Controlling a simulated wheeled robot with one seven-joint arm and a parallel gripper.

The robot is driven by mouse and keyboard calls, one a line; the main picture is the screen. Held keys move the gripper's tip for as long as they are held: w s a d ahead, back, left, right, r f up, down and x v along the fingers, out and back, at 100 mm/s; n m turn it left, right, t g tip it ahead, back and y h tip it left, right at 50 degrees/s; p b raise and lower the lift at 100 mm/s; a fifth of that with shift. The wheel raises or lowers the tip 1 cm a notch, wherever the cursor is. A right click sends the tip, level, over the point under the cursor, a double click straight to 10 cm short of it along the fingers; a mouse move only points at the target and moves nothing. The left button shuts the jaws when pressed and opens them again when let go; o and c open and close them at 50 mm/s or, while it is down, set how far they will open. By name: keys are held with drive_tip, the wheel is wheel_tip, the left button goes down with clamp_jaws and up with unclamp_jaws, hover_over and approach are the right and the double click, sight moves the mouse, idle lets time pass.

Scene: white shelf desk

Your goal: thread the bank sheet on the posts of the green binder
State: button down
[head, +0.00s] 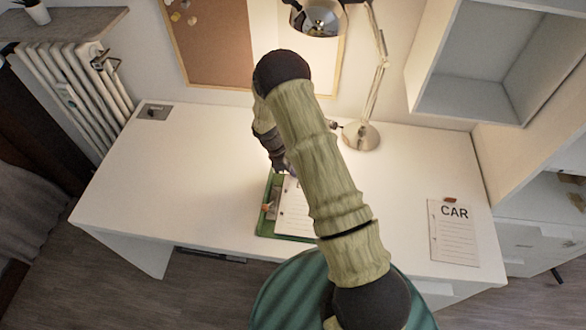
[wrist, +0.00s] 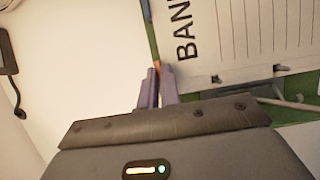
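The green binder (head: 262,222) lies on the desk, partly behind my arm in the head view. Its green cover (wrist: 298,113) also shows in the wrist view. The white bank sheet (head: 289,213) lies over the binder. In the wrist view the bank sheet (wrist: 240,45) is upper right, "BAN" legible, with dark marks at two holes along its near edge. I cannot tell whether posts come through them. In the head view my gripper (head: 286,170) is partly hidden.
A "CAR" sheet (head: 454,238) lies at the desk's right, with a small brown object (head: 450,200) by its top edge. A lamp base (head: 361,136) stands behind my arm.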

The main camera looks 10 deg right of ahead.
drive_tip(key=c, duration=1.5)
unclamp_jaws()
drive_tip(key=shift+c, duration=0.2)
drive_tip(key=b+v, duration=0.1)
drive_tip(key=v, duration=1.6)
drive_tip(key=shift+r+b, duration=0.15)
drive_tip(key=shift+b, duration=0.2)
drive_tip(key=shift+s, duration=0.1)
